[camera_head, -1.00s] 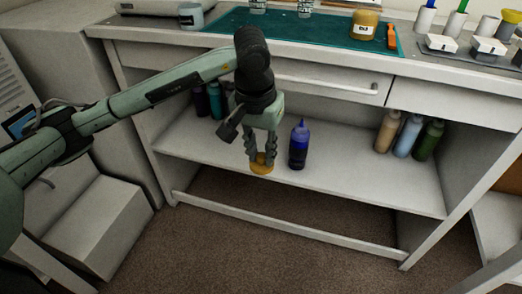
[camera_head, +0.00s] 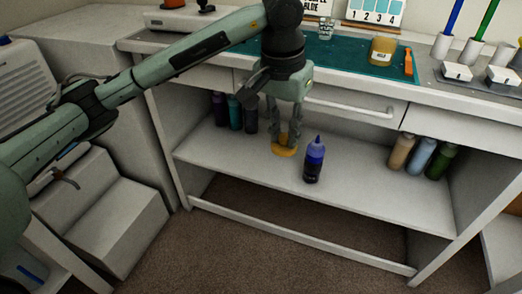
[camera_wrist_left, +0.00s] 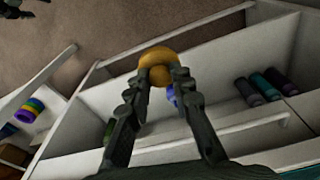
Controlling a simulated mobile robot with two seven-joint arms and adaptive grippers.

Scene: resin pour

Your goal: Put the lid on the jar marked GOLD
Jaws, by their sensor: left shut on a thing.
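My left gripper (camera_head: 285,132) points down in front of the bench's lower shelf and is shut on a round golden-yellow lid (camera_head: 285,151). In the left wrist view the lid (camera_wrist_left: 160,61) sits between the fingertips, its knob held by them. The label is too small to read surely, and no lid shows on the jar. My right gripper is not in view.
A blue bottle (camera_head: 314,160) with a pointed tip stands on the lower shelf (camera_head: 240,158), just right of the lid. A drawer handle (camera_head: 350,109) sticks out above. Several bottles stand at both shelf ends.

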